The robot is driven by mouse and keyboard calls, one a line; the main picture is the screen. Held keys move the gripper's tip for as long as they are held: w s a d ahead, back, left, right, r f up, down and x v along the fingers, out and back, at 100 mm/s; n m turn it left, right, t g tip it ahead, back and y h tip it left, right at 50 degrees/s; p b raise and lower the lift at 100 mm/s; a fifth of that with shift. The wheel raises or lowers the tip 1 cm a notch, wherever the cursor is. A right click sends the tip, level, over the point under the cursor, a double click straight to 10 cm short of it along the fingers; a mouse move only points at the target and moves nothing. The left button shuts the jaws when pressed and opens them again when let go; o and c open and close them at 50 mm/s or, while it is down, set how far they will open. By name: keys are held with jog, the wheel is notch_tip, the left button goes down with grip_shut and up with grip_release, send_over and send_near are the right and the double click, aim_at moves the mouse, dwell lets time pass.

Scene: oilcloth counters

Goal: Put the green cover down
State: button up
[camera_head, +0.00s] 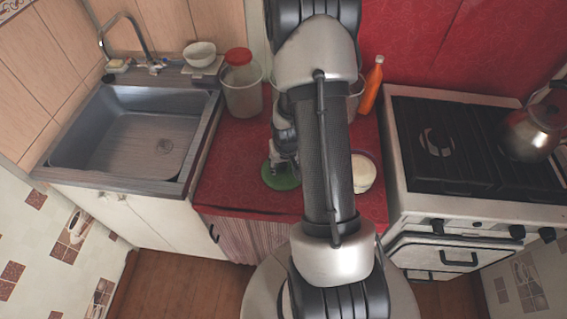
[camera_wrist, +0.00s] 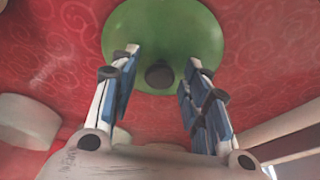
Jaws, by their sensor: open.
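The green cover (camera_head: 281,179) is a round lid lying on the red counter, left of my arm in the head view. I see a gap between the fingers and the knob. In the head view my gripper (camera_head: 283,163) is just above the cover, partly hidden by my arm.
The red counter (camera_head: 236,199) has a clear container with a red lid (camera_head: 242,85) at the back left. An orange bottle (camera_head: 371,86) stands at the back right. A white round container (camera_head: 362,173) is right of my arm. A sink (camera_head: 130,135) and stove (camera_head: 470,150) flank the counter.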

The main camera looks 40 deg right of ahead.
jog(key=p+v, duration=0.8)
jog(key=v, duration=0.4)
notch_tip(320, 180, up, 9)
jog(key=n, duration=0.1)
send_over(285, 178)
jog(key=w+a, duration=0.1)
jog(key=a, duration=0.3)
jog(key=s+a+r+n+t, duration=0.1)
jog(key=s+a+r+n, duration=0.1)
jog(key=a+r, duration=0.7)
jog(key=s+a+r+n+y, duration=0.1)
jog(key=s+a+r+n, duration=0.2)
jog(key=s+a+r, duration=0.5)
jog(key=s+r, duration=0.2)
jog(key=s, duration=0.1)
jog(key=shift+a+r+t+y, duration=0.3)
jog(key=shift+a+r+t, duration=0.1)
